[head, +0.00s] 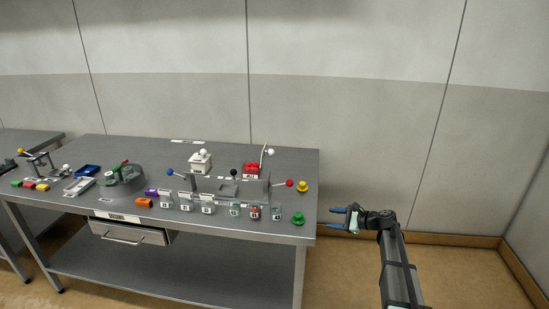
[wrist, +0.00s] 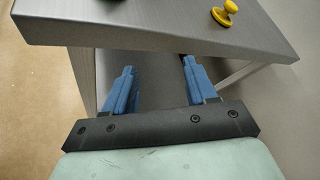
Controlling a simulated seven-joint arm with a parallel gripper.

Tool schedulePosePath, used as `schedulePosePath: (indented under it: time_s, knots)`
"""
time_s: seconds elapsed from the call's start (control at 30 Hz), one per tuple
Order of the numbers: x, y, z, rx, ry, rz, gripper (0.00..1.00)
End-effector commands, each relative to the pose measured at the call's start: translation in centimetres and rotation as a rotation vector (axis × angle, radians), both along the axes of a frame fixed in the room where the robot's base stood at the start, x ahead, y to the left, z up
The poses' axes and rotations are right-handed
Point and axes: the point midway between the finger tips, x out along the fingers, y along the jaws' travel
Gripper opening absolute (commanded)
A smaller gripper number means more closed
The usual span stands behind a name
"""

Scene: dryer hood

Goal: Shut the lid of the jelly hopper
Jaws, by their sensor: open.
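No hopper label is readable, so I cannot tell for sure which thing is the jelly hopper. A small red box (head: 251,170) stands at the back right of the steel table, with a thin upright piece and a white ball knob (head: 270,151) beside it; this may be a raised lid. A white box (head: 200,162) with a white knob on top stands to its left. My gripper (head: 337,218) is open and empty, off the table's right end and apart from everything. In the wrist view my gripper (wrist: 158,68) has its blue fingers spread by the table edge.
The steel table (head: 150,150) holds a grey fixture with red (head: 289,183) and blue ball levers, a row of small clear containers, and a yellow knob (head: 303,186) and green knob (head: 298,218) at the right end. The floor right of the table is clear.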

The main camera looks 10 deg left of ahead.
Motion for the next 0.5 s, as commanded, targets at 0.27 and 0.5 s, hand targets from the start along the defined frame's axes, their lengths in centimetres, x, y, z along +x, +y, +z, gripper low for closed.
schedulePosePath:
  time_s: [0.27,0.5]
  knots:
    - [5.1,5.7,15.0,0.326,0.134,0.026,0.56]
    - [4.9,10.7,21.7,0.479,0.287,0.111,0.56]
